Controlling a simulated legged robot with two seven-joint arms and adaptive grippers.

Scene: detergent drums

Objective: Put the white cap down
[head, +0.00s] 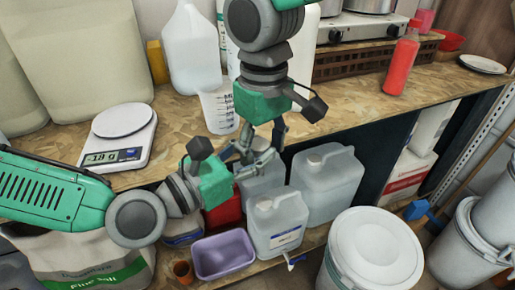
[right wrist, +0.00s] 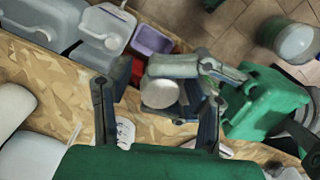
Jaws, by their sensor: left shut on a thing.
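The white cap (right wrist: 160,93) shows as a pale round disc in the right wrist view. My left gripper (right wrist: 186,88) is shut on it, with its fingers on either side. In the head view my left gripper (head: 245,160) comes in from the left, over the shelf's front edge, and the cap is hard to make out among the fingers. My right gripper (head: 262,143) comes down from above, close to the left one. In the right wrist view my right gripper (right wrist: 158,118) has its fingers wide apart, with the cap seen between them; contact cannot be told.
A scale (head: 118,138) and a measuring jug (head: 218,110) stand on the wooden worktop (head: 345,112). Below are jugs (head: 277,222), a purple bin (head: 223,256) and a white drum (head: 372,255). A red bottle (head: 401,62) stands at right. The worktop right of the grippers has free room.

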